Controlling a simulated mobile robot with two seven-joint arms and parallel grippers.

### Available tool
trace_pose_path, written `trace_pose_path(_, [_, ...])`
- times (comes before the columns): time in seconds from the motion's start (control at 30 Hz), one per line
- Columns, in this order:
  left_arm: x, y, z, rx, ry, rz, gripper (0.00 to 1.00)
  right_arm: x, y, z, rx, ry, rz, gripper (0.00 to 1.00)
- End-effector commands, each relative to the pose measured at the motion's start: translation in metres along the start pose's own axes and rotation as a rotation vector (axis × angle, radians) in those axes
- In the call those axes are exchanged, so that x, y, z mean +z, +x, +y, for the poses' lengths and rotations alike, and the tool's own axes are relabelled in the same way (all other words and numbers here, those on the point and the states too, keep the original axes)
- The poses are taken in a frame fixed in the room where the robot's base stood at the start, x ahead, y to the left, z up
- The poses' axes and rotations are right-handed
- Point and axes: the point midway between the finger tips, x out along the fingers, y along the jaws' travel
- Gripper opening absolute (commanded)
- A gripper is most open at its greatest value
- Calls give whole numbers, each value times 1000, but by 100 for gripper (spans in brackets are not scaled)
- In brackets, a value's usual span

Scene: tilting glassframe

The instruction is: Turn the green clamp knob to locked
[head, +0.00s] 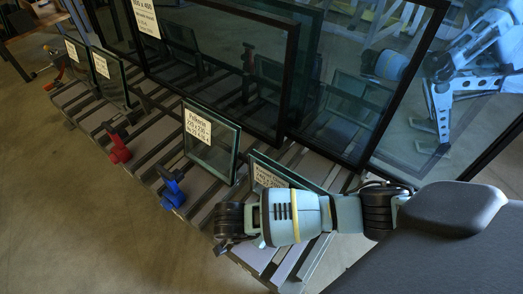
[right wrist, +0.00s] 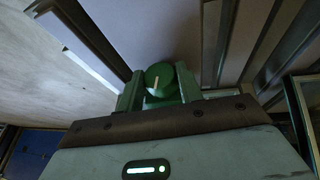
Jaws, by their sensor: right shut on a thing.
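The green clamp knob (right wrist: 161,73) shows in the right wrist view, between the two fingers of my right gripper (right wrist: 160,88). It is round, with a pale pointer line across its face. The fingers are shut on its sides. In the head view my right gripper (head: 224,246) reaches to the near end of the rack's front edge, and the green knob is hidden behind it there. I cannot read any locked mark by the knob. My left gripper is in neither view.
The slatted rack (head: 150,165) carries labelled glass panes, including a small one (head: 210,142) and a low one (head: 268,173) close beside my right arm. A blue clamp (head: 172,188) and a red clamp (head: 118,148) sit along the front edge. The floor in front is clear.

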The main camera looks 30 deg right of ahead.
Motion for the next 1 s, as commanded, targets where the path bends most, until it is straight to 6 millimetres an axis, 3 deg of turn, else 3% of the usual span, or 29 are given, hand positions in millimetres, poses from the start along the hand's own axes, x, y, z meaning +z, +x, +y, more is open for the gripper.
trace_pose_path(0.3, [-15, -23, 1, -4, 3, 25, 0, -3, -2, 4, -205, 80, -12, 13])
trace_pose_path(1.0, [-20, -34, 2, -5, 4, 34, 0, -2, 1, 7, -430, 169, -29, 13])
